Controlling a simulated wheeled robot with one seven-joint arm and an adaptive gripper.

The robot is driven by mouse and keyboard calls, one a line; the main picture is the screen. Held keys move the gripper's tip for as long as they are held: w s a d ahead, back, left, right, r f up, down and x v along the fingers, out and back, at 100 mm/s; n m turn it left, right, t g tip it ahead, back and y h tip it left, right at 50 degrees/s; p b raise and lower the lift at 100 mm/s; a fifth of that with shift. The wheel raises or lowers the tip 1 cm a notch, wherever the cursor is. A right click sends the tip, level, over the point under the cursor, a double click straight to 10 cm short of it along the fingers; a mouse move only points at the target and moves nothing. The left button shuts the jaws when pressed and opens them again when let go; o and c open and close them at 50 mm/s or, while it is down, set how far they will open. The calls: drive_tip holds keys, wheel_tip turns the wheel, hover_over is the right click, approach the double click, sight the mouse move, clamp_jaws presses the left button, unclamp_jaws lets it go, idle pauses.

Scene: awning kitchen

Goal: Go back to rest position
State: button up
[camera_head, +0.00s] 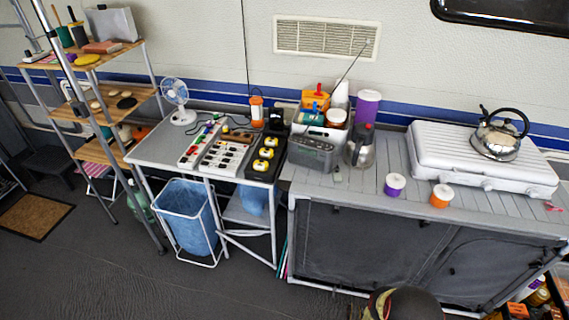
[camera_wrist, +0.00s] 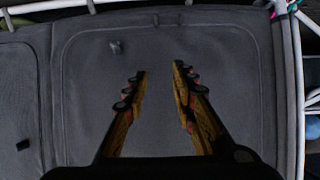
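My gripper (camera_wrist: 160,72) shows in the wrist view with its two yellow-brown and black fingers spread apart and nothing between them. It is open and faces the grey fabric front of the cabinet (camera_wrist: 90,60). In the head view only part of my arm's end shows at the bottom edge, in front of the same cabinet (camera_head: 350,245); the fingertips cannot be made out there.
The counter (camera_head: 345,185) holds a white stove with a kettle (camera_head: 497,135), a purple-and-white tub (camera_head: 395,185) and an orange-and-white tub (camera_head: 441,196). A blue bin (camera_head: 188,218) stands under the side table. Crates sit at lower right.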

drive_tip(key=s+a+f+g+y, duration=0.1)
drive_tip(key=s+a+f+g, duration=0.1)
drive_tip(key=s+f+g, duration=0.35)
drive_tip(key=s+a+f+g+y, duration=0.1)
drive_tip(key=s+a+f+g, duration=0.15)
drive_tip(key=s, duration=0.65)
drive_tip(key=w+a+r+g+y+b, duration=0.1)
drive_tip(key=w+r+g, duration=0.2)
drive_tip(key=r, duration=2)
drive_tip(key=w+r+g, duration=0.2)
drive_tip(key=r+g, duration=0.1)
drive_tip(key=r, duration=2.1)
drive_tip(key=s+a+r+n+t, duration=0.1)
drive_tip(key=s+r, duration=0.3)
drive_tip(key=r, duration=1)
drive_tip(key=s+a+r+t+b, duration=0.1)
drive_tip(key=s+a+r+t, duration=0.3)
drive_tip(key=r, duration=0.9)
drive_tip(key=s+a+r+n+t+b, duration=0.1)
drive_tip(key=s+r, duration=0.4)
drive_tip(key=r, duration=0.9)
drive_tip(key=shift+s+a+r+n+t, duration=0.3)
drive_tip(key=shift+a+t, duration=0.6)
drive_tip(key=shift+a, duration=0.35)
